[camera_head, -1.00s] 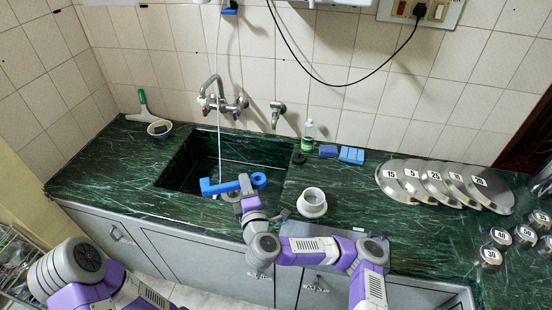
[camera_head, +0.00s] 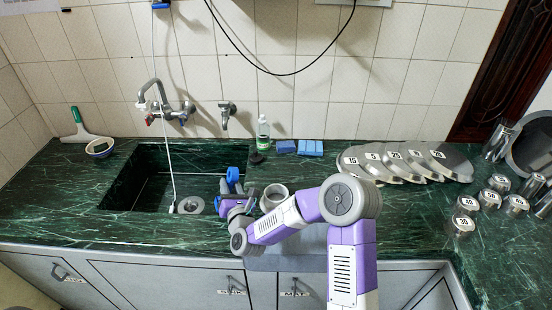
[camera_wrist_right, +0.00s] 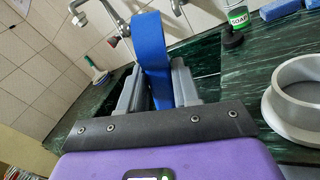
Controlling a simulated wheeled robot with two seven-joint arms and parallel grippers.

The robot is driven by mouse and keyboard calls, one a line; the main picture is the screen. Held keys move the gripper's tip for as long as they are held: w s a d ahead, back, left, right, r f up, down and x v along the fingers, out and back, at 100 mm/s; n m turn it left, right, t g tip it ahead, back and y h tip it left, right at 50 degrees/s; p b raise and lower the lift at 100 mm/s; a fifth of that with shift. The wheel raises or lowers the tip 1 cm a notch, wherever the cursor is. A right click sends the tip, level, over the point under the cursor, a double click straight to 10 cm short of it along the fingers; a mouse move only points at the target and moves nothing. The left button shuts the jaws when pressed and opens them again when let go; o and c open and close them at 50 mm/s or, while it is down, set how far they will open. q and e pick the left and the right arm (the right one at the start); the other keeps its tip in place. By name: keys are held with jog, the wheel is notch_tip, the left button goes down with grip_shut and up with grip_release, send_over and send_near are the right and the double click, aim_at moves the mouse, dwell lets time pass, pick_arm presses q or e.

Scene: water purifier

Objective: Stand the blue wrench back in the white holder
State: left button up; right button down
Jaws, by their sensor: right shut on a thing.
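The blue wrench (camera_head: 232,179) is in my right gripper (camera_head: 230,196), near the right end of the sink. In the right wrist view the wrench (camera_wrist_right: 153,60) stands up between the two grey fingers of the gripper (camera_wrist_right: 160,88), which are shut on it. The lower part of the wrench is hidden by the gripper. The white holder (camera_head: 274,192), a round open cup, stands on the counter just right of the gripper. It also shows at the right edge of the right wrist view (camera_wrist_right: 288,125); the wrench is apart from it. My left gripper is not in view.
The sink basin (camera_head: 150,190) lies left of the gripper, with a white hose (camera_head: 171,165) hanging into it. A soap bottle (camera_head: 263,132) and blue sponges (camera_head: 309,148) stand behind the holder. Numbered metal lids (camera_head: 420,162) lie to the right. The front counter is clear.

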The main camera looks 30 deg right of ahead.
jog(key=s+d+r+g+h+b, duration=0.1)
jog(key=s+d+r+h, duration=0.1)
jog(key=d+r, duration=0.3)
jog(key=s+d+r+g+h+b, duration=0.1)
jog(key=s+d+r+h, duration=0.1)
jog(key=d+r+h, duration=0.2)
jog(key=d+r, duration=0.2)
jog(key=d, duration=0.2)
jog(key=shift+d+r+b, duration=0.2)
jog(key=shift+d+b, duration=0.1)
jog(key=shift+d, duration=0.1)
notch_tip(320, 180, down, 13)
jog(key=b, duration=0.7)
jog(key=shift+s+r+b, duration=0.15)
jog(key=shift+s+b, duration=0.05)
jog(key=shift+b, duration=0.15)
jog(key=shift+a, duration=0.1)
